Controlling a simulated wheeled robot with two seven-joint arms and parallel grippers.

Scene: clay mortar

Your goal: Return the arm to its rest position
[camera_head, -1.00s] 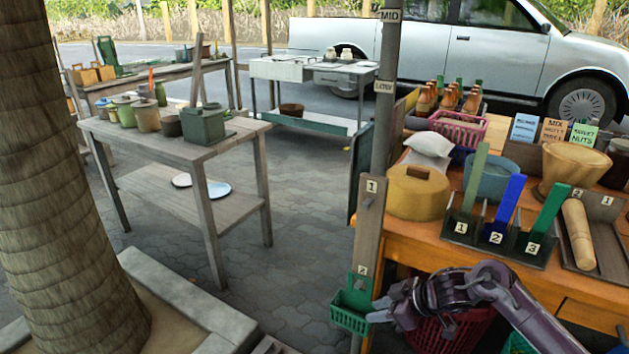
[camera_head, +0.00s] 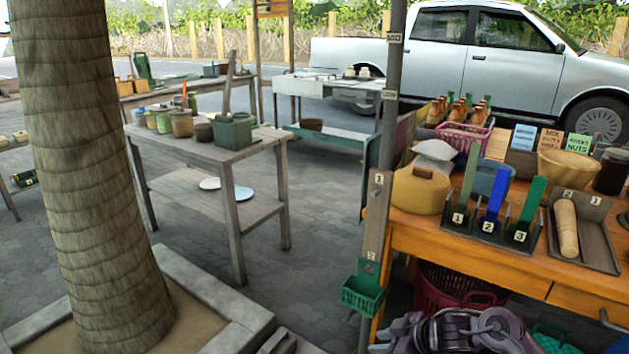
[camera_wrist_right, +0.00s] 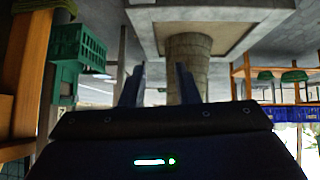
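My right arm's gripper (camera_head: 388,340) is low at the bottom edge of the head view, in front of the orange wooden table (camera_head: 470,248) and just below the small green basket (camera_head: 363,292) on the post. Its wrist shows beside it; the rest of that arm is cut off by the frame. In the right wrist view the gripper's two dark fingers (camera_wrist_right: 160,82) stand apart with nothing between them. The green basket also shows in that view (camera_wrist_right: 78,62), apart from the fingers. My left gripper is not in view.
A red basket (camera_head: 440,285) sits under the orange table, close behind my right wrist. A rack (camera_head: 485,230) with numbered coloured sticks and a rolling pin (camera_head: 566,228) are on top.

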